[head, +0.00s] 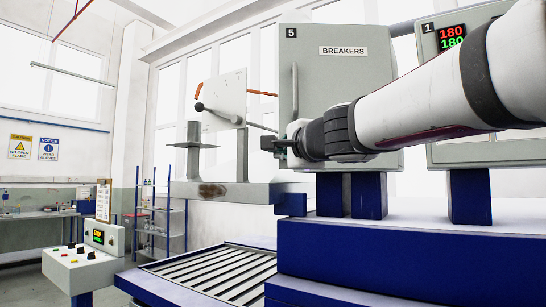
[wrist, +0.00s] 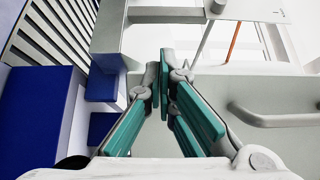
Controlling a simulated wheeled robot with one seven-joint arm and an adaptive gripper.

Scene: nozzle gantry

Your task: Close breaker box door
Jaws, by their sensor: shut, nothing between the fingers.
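The breaker box (head: 345,80) is a grey cabinet labelled "BREAKERS" and "5", standing on blue supports. Its front panel faces me, with a vertical bar handle (head: 295,90) near the left edge. I see no clear gap around the panel, but my arm covers its lower part, so I cannot tell if it is fully closed. My gripper (head: 270,144) is at the lower left edge of the box, below the handle. In the wrist view my gripper (wrist: 166,80) has its teal-padded fingers together and empty. A grey bar handle (wrist: 280,118) on a pale panel is to their right, apart from them.
A second cabinet (head: 440,155) with a "180" display stands to the right. A blue base (head: 400,245) lies below the boxes. A slatted conveyor (head: 215,270) is at lower left, and a control console (head: 85,262) is farther left. A gantry arm (head: 225,100) stands behind.

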